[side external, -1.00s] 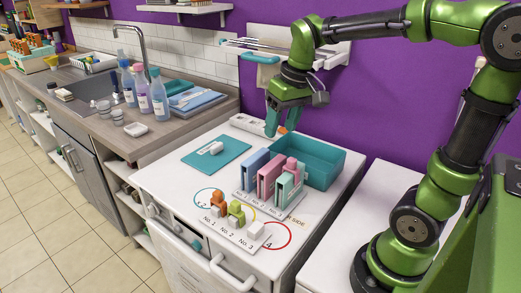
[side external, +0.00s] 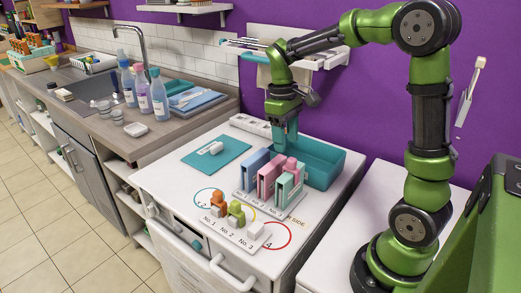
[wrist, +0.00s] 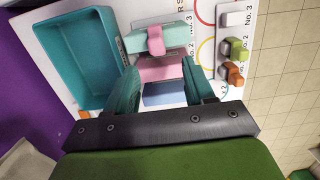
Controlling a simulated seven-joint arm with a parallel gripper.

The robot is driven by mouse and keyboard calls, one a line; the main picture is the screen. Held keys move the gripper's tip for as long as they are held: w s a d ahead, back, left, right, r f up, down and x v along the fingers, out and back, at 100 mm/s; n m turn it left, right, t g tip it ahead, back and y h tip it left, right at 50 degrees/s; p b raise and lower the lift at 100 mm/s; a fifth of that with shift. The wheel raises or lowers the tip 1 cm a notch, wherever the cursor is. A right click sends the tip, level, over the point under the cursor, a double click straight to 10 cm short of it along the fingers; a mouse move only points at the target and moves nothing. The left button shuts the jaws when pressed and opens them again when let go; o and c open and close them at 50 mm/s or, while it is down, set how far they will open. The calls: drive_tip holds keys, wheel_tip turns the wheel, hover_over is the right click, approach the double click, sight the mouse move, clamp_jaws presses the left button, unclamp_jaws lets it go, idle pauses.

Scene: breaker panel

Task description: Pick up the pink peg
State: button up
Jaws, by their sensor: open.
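The pink peg (side external: 291,164) shows at the top of the teal upright block (side external: 288,187), beside the pink upright block (side external: 268,180). In the wrist view the pink peg (wrist: 156,40) lies across the teal block, just beyond my fingertips. My gripper (side external: 289,150) points down above the back of the row of blocks. In the wrist view its teal fingers (wrist: 164,74) are apart, with the pink and blue blocks visible between them and nothing held. How far the fingertips are above the blocks is hard to tell.
A teal tray (wrist: 112,35) stands close beside the blocks, with a small orange piece (wrist: 84,114) at its corner. Orange, green and white pieces (side external: 235,212) stand on a numbered strip in front. A teal mat (side external: 228,145) with a white item lies at left.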

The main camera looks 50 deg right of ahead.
sight(292, 159)
drive_tip(key=shift+s+f, duration=0.1)
drive_tip(key=shift+f, duration=0.7)
drive_tip(key=f, duration=0.1)
drive_tip(key=s+f, duration=0.1)
drive_tip(key=f, duration=0.2)
drive_tip(key=shift+s+d, duration=0.2)
drive_tip(key=shift+s, duration=0.15)
drive_tip(key=shift+f, duration=0.55)
clamp_jaws()
drive_tip(key=shift+r, duration=0.1)
drive_tip(key=shift+r, duration=0.5)
wheel_tip(292, 159, up, 2)
drive_tip(key=shift+r, duration=0.2)
drive_tip(key=s+a, duration=0.2)
drive_tip(key=s, duration=0.5)
drive_tip(key=s+a+r, duration=0.1)
drive_tip(key=s+a, duration=0.1)
drive_tip(key=s, duration=0.6)
drive_tip(key=shift+s+a+r, duration=0.25)
drive_tip(key=shift+a, duration=0.05)
